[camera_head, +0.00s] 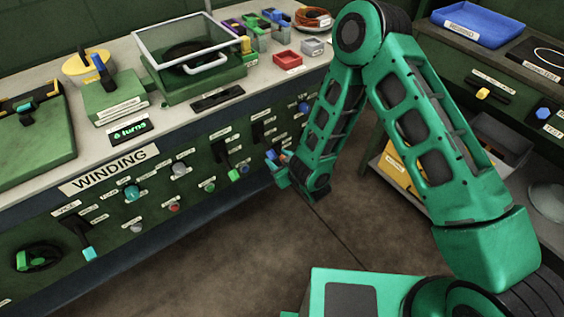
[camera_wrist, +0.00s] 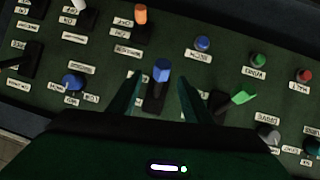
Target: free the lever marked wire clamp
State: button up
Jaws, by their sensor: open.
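A lever with a blue sleeve (camera_wrist: 161,71) stands on the green panel in the wrist view. My gripper (camera_wrist: 160,94) is open, with one finger on each side of this lever and gaps visible at both sides. In the head view my gripper (camera_head: 290,176) is at the right part of the winding panel and partly covers the controls there. A lever with a green sleeve (camera_wrist: 243,97) is just right of my fingers in the wrist view; it also shows in the head view (camera_head: 233,174). The labels are too small and blurred to tell which lever is marked wire clamp.
Close by in the wrist view are an orange-tipped control (camera_wrist: 140,14), a blue knob (camera_wrist: 202,43), another blue knob (camera_wrist: 72,82) and a green knob (camera_wrist: 258,60). The bench (camera_head: 120,75) carries a clear-lidded box (camera_head: 190,60). The floor (camera_head: 230,240) before the panel is clear.

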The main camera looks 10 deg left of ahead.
jog(key=shift+v, duration=1.9)
jog(key=shift+w+d, duration=0.1)
jog(key=shift+w, duration=0.05)
